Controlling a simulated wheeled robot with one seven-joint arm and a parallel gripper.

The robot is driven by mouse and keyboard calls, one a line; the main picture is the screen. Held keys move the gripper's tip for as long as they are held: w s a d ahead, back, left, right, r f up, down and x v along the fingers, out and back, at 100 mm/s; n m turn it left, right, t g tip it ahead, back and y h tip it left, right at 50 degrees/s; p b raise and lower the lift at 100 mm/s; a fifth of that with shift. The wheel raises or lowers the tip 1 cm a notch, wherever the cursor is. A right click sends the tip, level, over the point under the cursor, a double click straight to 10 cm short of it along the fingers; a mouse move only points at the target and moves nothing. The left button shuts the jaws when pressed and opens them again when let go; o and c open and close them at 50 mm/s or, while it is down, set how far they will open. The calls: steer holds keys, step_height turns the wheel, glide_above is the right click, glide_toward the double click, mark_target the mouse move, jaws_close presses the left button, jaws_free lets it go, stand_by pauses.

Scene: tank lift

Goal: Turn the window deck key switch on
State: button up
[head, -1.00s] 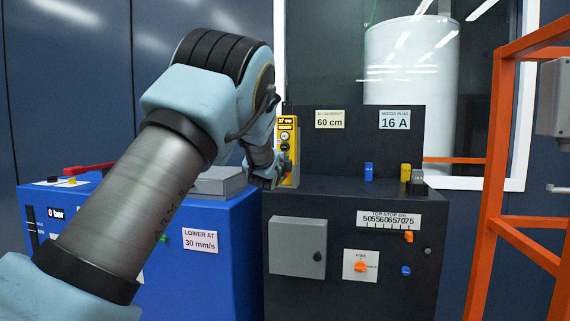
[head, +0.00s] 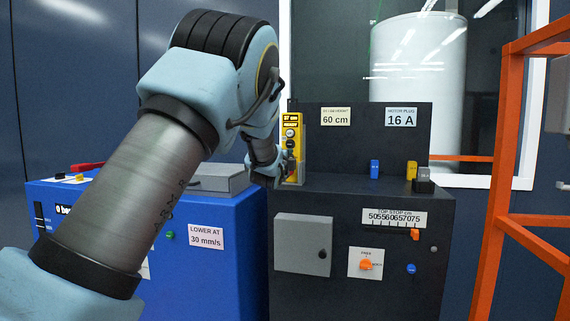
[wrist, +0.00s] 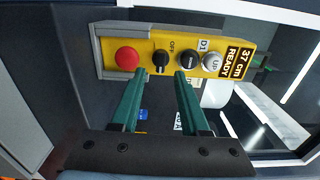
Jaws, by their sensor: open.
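A yellow control box (wrist: 185,45) fills the top of the wrist view, lying sideways. On it are a red round button (wrist: 127,58), a black rotary switch (wrist: 161,60) beside the word OFF, another black knob (wrist: 189,58), a grey UP button (wrist: 212,62) and a display reading 37 cm READY. My gripper (wrist: 158,77) is open and empty, its green fingertips either side of the switch marked OFF. I cannot tell if they touch the panel. In the head view the box (head: 291,135) stands upright at the dark cabinet's left edge; my wrist hides its lower part.
The dark cabinet (head: 350,205) bears an orange rotary switch (head: 366,265) and a grey cover (head: 303,244). Blue and yellow plugs (head: 375,170) stand on its ledge. A blue cabinet (head: 215,270) adjoins on the left. An orange frame (head: 490,190) stands at the right.

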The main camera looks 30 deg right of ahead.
steer(key=v, duration=0.8)
steer(key=shift+s+a+b, duration=0.25)
steer(key=shift+b, duration=0.05)
steer(key=a+f+n+g+y, duration=0.2)
steer(key=a+f+n+y, duration=0.2)
steer(key=a+f+n, duration=0.7)
steer(key=a+f+n+g+y, duration=0.25)
steer(key=a+f+y, duration=0.2)
steer(key=a, duration=1.25)
steer(key=s+a+f+n+g+y, duration=0.2)
steer(key=s+a+f+n+g, duration=0.15)
steer(key=s+a+n, duration=0.4)
steer(key=s+a+f+n+g+y, duration=0.2)
steer(key=s+a+f+n+g, duration=0.15)
steer(key=s+a, duration=0.7)
step_height(320, 180, up, 20)
steer(key=s+n+p, duration=0.1)
steer(key=p, duration=2)
